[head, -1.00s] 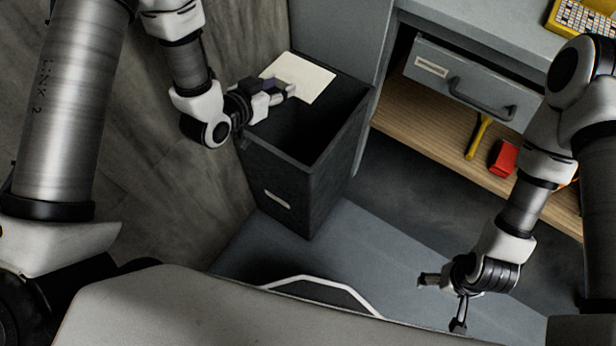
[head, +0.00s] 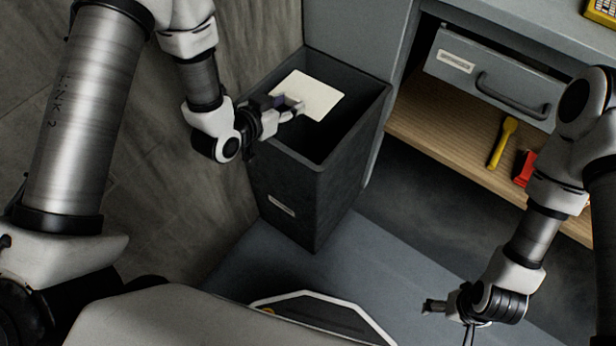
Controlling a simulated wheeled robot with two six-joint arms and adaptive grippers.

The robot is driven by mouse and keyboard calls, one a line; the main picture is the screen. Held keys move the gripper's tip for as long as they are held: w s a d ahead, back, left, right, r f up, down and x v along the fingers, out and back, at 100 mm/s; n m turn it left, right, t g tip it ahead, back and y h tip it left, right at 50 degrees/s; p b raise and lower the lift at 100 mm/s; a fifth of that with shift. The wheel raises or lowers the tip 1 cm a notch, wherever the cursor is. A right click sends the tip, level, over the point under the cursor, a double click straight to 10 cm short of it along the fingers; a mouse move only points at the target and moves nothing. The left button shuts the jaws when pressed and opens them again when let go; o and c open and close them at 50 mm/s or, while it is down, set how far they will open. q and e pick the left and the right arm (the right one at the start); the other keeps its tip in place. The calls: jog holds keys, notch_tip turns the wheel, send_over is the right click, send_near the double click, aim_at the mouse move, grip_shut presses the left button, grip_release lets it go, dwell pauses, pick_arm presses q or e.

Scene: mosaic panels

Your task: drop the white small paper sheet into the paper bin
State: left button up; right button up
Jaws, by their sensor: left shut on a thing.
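The white small paper sheet (head: 320,92) is a cream-white, roughly square sheet, held over the opening of the paper bin. My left gripper (head: 291,107) is shut on the near-left edge of the sheet. The paper bin (head: 289,180) is a tall dark grey, open-topped box with a small light label on its front. The bin's back rim shows beyond the sheet. How high the sheet is relative to the rim is hard to tell. My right gripper (head: 450,321) is open and empty at the lower right, away from the bin.
Right of the bin stands a grey desk with a partly open drawer (head: 490,75). Below it, a wooden shelf (head: 430,135) holds a yellow spoon-like tool (head: 502,143) and a red item (head: 524,168). A grey wood-look wall is at the left. A yellow object sits top right.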

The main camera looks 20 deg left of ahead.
pick_arm(q)
jog(key=o, duration=0.8)
jog(key=shift+o, duration=0.2)
notch_tip(320, 180, up, 10)
